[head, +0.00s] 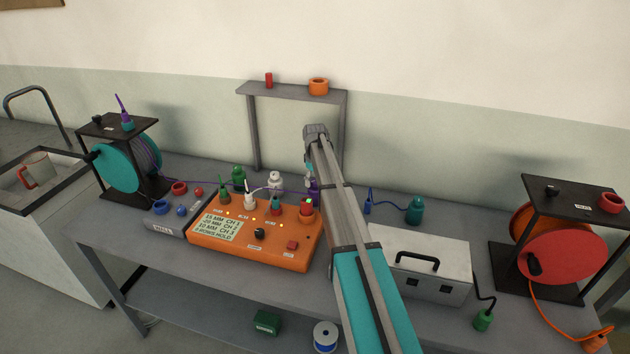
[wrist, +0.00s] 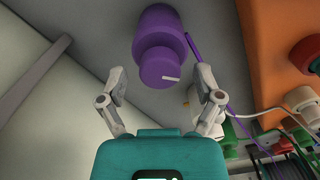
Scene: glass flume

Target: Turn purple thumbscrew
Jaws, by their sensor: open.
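The purple thumbscrew (wrist: 163,38) is in the upper middle of the wrist view, a wide round body with a narrower round knob nearer me. A short white mark shows on the knob's end face, lying nearly level. My gripper (wrist: 161,84) is open, one finger to the left and one to the right of the knob, with gaps on both sides. The fingers do not appear to touch it. In the head view, a small purple part (head: 313,187) shows beside my arm, behind the orange box; my arm hides most of that spot and the gripper's fingers.
The orange box (head: 254,247) with lights, knobs and plugs stands just left of my arm. A grey frame (head: 253,130) rises behind. A purple cable (wrist: 194,50) runs close to the right finger. A white case (head: 430,275) stands right of my arm.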

